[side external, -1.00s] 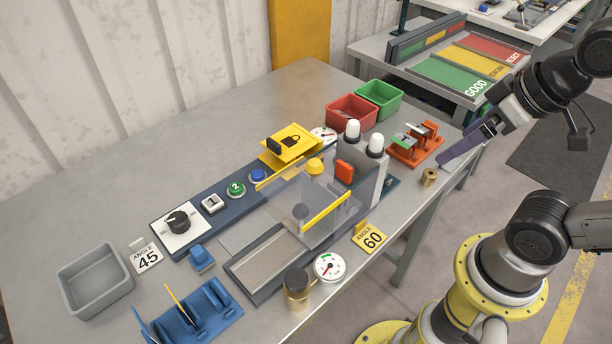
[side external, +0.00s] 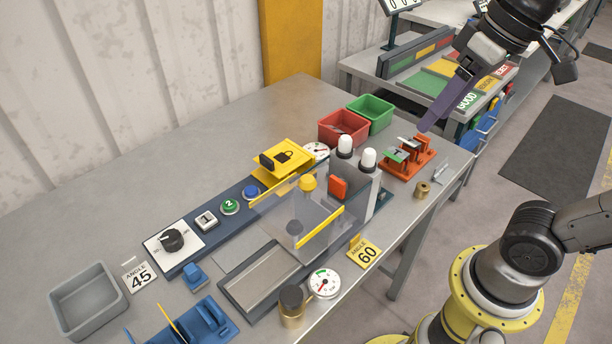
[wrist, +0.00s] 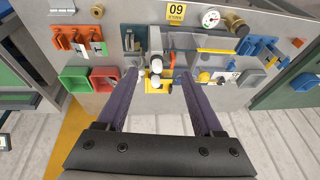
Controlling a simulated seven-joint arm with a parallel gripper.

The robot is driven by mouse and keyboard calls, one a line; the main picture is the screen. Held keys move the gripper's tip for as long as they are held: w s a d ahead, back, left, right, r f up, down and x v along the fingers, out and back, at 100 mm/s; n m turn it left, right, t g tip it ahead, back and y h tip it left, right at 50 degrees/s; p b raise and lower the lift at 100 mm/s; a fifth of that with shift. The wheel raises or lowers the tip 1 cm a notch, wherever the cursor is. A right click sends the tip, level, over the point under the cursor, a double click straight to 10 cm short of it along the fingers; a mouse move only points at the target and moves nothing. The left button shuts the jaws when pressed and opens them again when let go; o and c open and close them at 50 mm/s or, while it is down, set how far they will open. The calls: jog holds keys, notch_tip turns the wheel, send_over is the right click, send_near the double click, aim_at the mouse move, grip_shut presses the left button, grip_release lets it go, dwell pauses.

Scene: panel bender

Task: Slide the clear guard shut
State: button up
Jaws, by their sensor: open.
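The clear guard (side external: 288,212) is a see-through panel with yellow edge strips over the bender in the middle of the bench. Its yellow front bar (side external: 320,227) stands beyond the near part of the grey metal bed (side external: 262,279), which is uncovered. My gripper (side external: 424,127) has long purple fingers and hangs above the bench's far right end, to the right of the guard and apart from it. In the wrist view my gripper (wrist: 157,78) is open, with nothing held between the fingers. The guard's yellow bar (wrist: 216,51) shows there right of the fingers.
Two white-capped posts (side external: 369,160) and an orange block (side external: 338,188) stand beside the guard. Red (side external: 343,128) and green (side external: 371,113) bins and an orange rack (side external: 407,158) lie below and around my gripper. A brass knob (side external: 291,305) and gauge (side external: 324,284) sit near the front edge.

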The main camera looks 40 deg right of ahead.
jog(key=w+a+r+n+g+y, duration=0.1)
jog(key=w+a+r+g, duration=0.1)
jog(key=w+a+r, duration=0.45)
jog(key=n+g, duration=0.1)
jog(key=g, duration=0.1)
send_over(307, 175)
jog(key=d, duration=0.3)
notch_tip(307, 175, down, 6)
jog(key=a+f, duration=0.1)
jog(key=f, duration=0.3)
jog(key=a+f, duration=0.1)
jog(key=f, duration=0.3)
jog(key=a+f, duration=0.1)
jog(key=f, duration=0.4)
grip_shut()
jog(key=shift+r, duration=0.1)
